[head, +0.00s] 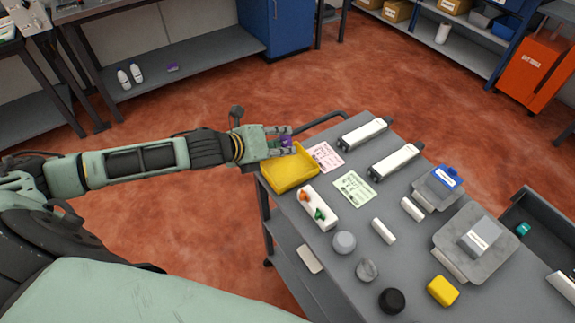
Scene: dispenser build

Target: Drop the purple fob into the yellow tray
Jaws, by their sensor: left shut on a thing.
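The purple fob (286,141) shows as a small purple patch between the fingers of my left gripper (287,143). My left gripper is shut on it, and the fingers hide part of it. The yellow tray (291,180) lies at the left corner of the grey cart top. My left gripper is at the tray's far edge in the picture; I cannot tell its height above the tray. My right gripper is not in view.
The grey cart (390,243) also holds a pink card (324,157), a green card (354,188), a white block (318,209) with orange and green pieces, grey knobs and a yellow block (442,291). A cart handle (322,119) rises near my left gripper.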

